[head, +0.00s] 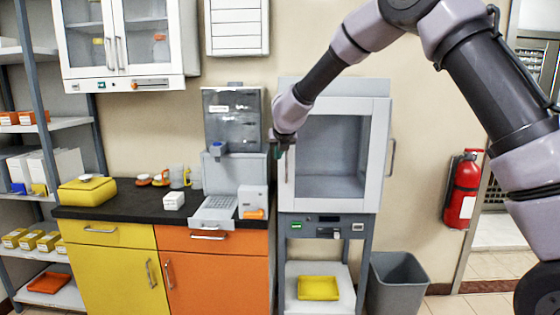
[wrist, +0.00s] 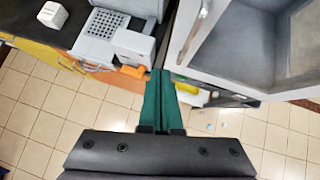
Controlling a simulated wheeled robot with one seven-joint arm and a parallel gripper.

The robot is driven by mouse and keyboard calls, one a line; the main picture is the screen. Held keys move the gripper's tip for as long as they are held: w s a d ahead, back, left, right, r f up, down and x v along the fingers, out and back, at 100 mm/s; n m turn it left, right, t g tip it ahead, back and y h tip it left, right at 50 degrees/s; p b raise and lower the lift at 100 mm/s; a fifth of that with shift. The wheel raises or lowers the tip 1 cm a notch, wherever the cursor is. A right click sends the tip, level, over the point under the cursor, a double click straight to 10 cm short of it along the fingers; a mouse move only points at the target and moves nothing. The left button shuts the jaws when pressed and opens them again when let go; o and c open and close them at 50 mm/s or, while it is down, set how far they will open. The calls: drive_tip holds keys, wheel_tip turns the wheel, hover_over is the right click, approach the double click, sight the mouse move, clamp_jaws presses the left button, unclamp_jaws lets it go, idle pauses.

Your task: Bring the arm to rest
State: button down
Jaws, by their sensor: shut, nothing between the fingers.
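My arm comes in from the upper right of the head view and bends down to my gripper (head: 278,151). The gripper hangs in the air in front of the gap between the dispenser machine (head: 233,120) and the glass-doored cabinet (head: 333,150). In the wrist view the green fingers of my gripper (wrist: 159,85) are together, with nothing between them. Below them the wrist view shows the tiled floor and a strip of yellow. In the head view the fingertips are small and partly hidden by the wrist.
A black counter (head: 120,217) with yellow and orange fronts stands at left, holding a yellow box (head: 87,191) and a small white box (head: 173,200). A grey bin (head: 397,284) stands right of the cabinet. A red extinguisher (head: 462,190) hangs at right. The floor beside the bin is clear.

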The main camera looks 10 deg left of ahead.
drive_tip(key=s+d+r+n+t+y, duration=0.1)
drive_tip(key=s+d+r+n+y, duration=0.15)
drive_tip(key=d+r+n, duration=0.6)
drive_tip(key=s+d+r+n+t+y, duration=0.1)
drive_tip(key=s+d+r+n, duration=0.35)
drive_tip(key=d+r, duration=0.65)
drive_tip(key=s+d+f+n+g+h, duration=0.1)
drive_tip(key=s+d+f+n+h, duration=0.1)
drive_tip(key=s+d+n, duration=0.5)
drive_tip(key=s+d+f+n+g+h, duration=0.2)
drive_tip(key=s+d+n, duration=0.5)
drive_tip(key=s+d, duration=0.8)
drive_tip(key=s, duration=0.5)
drive_tip(key=shift+s+d+f+n+h, duration=0.15)
drive_tip(key=shift+n+h, duration=0.15)
drive_tip(key=shift+h, duration=0.05)
